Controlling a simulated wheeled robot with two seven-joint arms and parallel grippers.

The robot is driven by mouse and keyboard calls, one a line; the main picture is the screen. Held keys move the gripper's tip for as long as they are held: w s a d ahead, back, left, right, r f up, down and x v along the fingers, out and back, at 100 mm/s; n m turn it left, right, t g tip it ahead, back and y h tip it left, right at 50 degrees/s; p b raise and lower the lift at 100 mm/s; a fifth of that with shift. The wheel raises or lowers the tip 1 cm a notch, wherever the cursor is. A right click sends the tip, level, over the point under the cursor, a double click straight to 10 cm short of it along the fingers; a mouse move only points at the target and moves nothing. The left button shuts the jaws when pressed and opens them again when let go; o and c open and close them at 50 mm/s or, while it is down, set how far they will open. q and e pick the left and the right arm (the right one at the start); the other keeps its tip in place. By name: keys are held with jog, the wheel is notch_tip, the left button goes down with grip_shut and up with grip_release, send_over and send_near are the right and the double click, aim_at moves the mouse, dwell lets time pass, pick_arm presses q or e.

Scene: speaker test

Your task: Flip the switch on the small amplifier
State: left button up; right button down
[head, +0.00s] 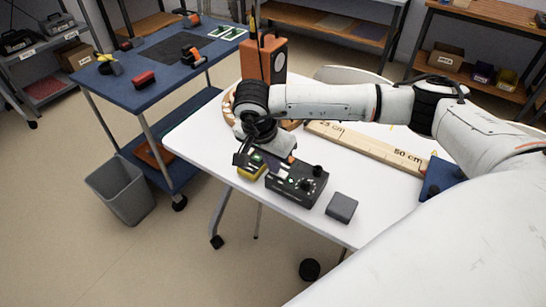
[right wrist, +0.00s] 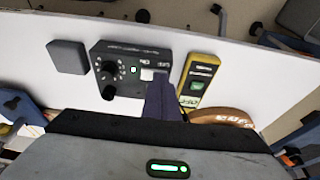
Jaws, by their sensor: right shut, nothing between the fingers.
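The small amplifier (head: 309,190) is a black box with knobs, lying near the front edge of the white table. In the right wrist view the amplifier (right wrist: 122,55) shows a dial, a black knob and a pale switch (right wrist: 149,74) beside ON/OFF lettering. My right gripper (right wrist: 163,84) is shut and empty, its fingertips over the amplifier's end at the switch. The fingers hide part of that end, and I cannot tell whether they touch the switch. In the head view my right gripper (head: 262,162) is at the amplifier's left end. My left gripper is not in view.
A yellow meter (right wrist: 204,72) lies close beside the amplifier on the fingers' side. A grey block (head: 342,207) is on its other side. Behind are a long wooden ruler (head: 370,148) and a tall orange case (head: 263,58). A blue cart (head: 160,75) stands left of the table.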

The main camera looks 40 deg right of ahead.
jog(key=shift+w+f+b, duration=0.1)
jog(key=shift+f+b, duration=0.2)
jog(key=shift+b, duration=0.3)
jog(key=shift+a, duration=0.1)
jog(key=shift+s, duration=0.2)
jog(key=shift+s+d+r+p, duration=0.2)
jog(key=shift+s+d+p, duration=0.2)
jog(key=shift+s, duration=0.2)
notch_tip(320, 180, up, 5)
jog(key=p, duration=0.3)
jog(key=shift+w+f, duration=0.1)
jog(key=shift+f, duration=0.1)
jog(key=b+v, duration=0.2)
jog(key=v, duration=0.7)
jog(key=shift+a+r, duration=0.2)
jog(key=shift+r, duration=0.05)
